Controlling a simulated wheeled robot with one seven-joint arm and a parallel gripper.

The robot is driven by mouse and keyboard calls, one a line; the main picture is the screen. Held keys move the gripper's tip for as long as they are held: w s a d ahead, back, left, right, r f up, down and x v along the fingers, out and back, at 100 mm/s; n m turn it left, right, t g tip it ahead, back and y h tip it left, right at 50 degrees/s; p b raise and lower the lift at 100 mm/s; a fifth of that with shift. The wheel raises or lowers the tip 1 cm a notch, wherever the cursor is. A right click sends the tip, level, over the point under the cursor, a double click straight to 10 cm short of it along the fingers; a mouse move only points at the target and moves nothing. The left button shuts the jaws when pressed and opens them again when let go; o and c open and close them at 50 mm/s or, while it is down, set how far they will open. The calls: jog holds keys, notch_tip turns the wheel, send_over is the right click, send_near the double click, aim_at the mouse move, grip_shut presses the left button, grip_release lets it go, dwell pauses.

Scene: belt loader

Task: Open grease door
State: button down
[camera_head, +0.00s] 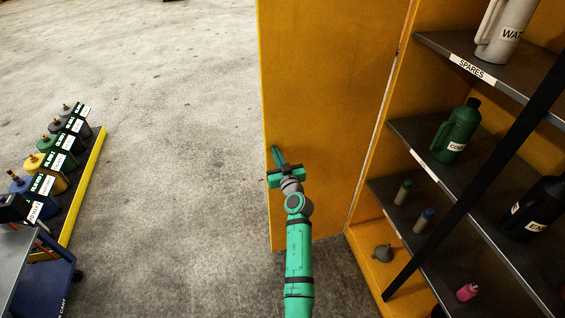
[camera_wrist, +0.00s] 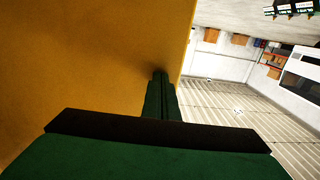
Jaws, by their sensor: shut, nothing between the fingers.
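A tall yellow door panel (camera_head: 325,110) stands swung out at the left side of a yellow cabinet, with a gap along its hinge side. My gripper (camera_head: 276,153) is shut and empty, close to the door's free left edge and low on the panel. In the wrist view the shut fingers (camera_wrist: 159,80) point at the yellow panel (camera_wrist: 90,60) near its edge. I cannot tell whether the fingertips touch it. No handle shows in either view.
A black diagonal bar (camera_head: 480,165) crosses the shelves. Several oil containers stand on a yellow-edged rack (camera_head: 88,185) at the left. The concrete floor between is clear.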

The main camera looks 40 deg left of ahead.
jog(key=shift+w+a+r+t, duration=0.1)
jog(key=shift+w+a+t, duration=0.05)
jog(key=shift+a, duration=0.25)
jog(key=shift+w+a+t, duration=0.1)
jog(key=shift+a+t, duration=0.05)
jog(key=shift+a, duration=0.2)
jog(key=v, duration=1.4)
jog(key=shift+r, duration=0.15)
jog(key=s+d+f+m+t+h, duration=0.1)
jog(key=s+d+m+h, duration=0.4)
jog(key=s+d, duration=1.5)
jog(key=s+d+f+m+t+h, duration=0.2)
jog(key=s+d+h, duration=0.8)
jog(key=s+d, duration=1)
jog(key=d+m+t, duration=0.2)
jog(key=d+m, duration=0.1)
jog(key=m, duration=0.1)
